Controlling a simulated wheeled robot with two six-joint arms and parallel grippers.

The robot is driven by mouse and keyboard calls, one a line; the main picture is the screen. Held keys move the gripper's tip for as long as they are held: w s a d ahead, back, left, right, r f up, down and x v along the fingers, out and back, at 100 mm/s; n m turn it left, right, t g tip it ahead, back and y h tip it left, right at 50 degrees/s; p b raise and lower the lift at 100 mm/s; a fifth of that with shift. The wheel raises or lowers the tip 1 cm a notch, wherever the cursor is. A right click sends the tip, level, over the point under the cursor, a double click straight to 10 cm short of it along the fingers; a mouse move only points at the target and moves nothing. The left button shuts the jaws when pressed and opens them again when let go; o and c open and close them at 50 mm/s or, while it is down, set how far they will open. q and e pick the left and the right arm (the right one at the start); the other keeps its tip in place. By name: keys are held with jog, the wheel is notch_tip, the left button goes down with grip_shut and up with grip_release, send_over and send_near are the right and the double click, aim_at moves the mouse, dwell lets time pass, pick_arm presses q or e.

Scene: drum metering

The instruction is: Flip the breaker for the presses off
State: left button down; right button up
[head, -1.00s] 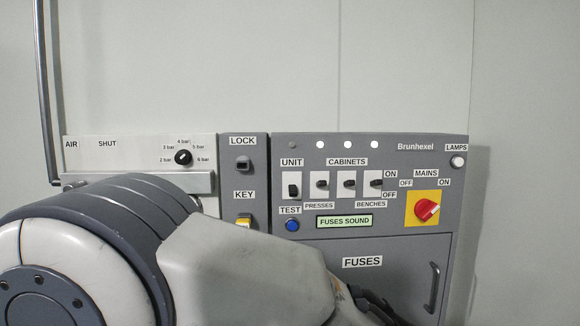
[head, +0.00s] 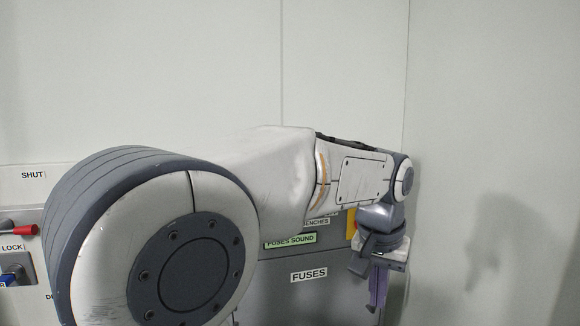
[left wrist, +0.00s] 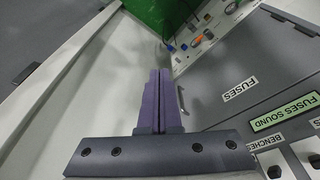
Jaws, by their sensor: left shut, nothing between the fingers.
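My left gripper (head: 378,290) is shut and empty, pointing down in front of the right part of the grey breaker panel. In the left wrist view its purple fingers (left wrist: 160,100) are together, with nothing between them. My left arm hides the row of breakers in the head view. The left wrist view shows the panel upside down, with the benches breaker (left wrist: 274,171) and another cabinet breaker (left wrist: 313,159) at the lower right edge. The presses breaker shows in neither view now. My right gripper is not in view.
The display (head: 290,240) reads FUSES SOUND, above the FUSES cover (head: 330,295). A red-tipped handle (head: 28,229) and a blue part (head: 10,278) under a LOCK label are at the far left. Bare wall (head: 490,130) is at the right.

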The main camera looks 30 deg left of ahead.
pick_arm(q)
jog(key=w+a+r+n+y+p, duration=0.2)
jog(key=a+r+n+p, duration=0.1)
jog(key=a+r, duration=0.9)
jog(key=w+a+r+n+y+p, duration=0.1)
jog(key=a+r+n+p, duration=0.3)
jog(key=a+r, duration=0.7)
jog(key=w+a+n, duration=0.1)
jog(key=a+n, duration=0.1)
jog(key=a, duration=0.1)
jog(key=shift+a+r+t+y+p, duration=0.3)
jog(key=shift+a+r+y, duration=0.05)
jog(key=shift+r+y, duration=0.05)
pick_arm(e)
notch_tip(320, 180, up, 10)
pick_arm(q)
jog(key=p+x, duration=0.1)
jog(key=x, duration=0.9)
jog(key=shift+f, duration=0.15)
jog(key=f, duration=0.1)
jog(key=d+f+p, duration=0.1)
jog(key=shift+s+f, duration=0.25)
jog(key=shift+s, duration=0.05)
jog(key=shift+f, duration=0.45)
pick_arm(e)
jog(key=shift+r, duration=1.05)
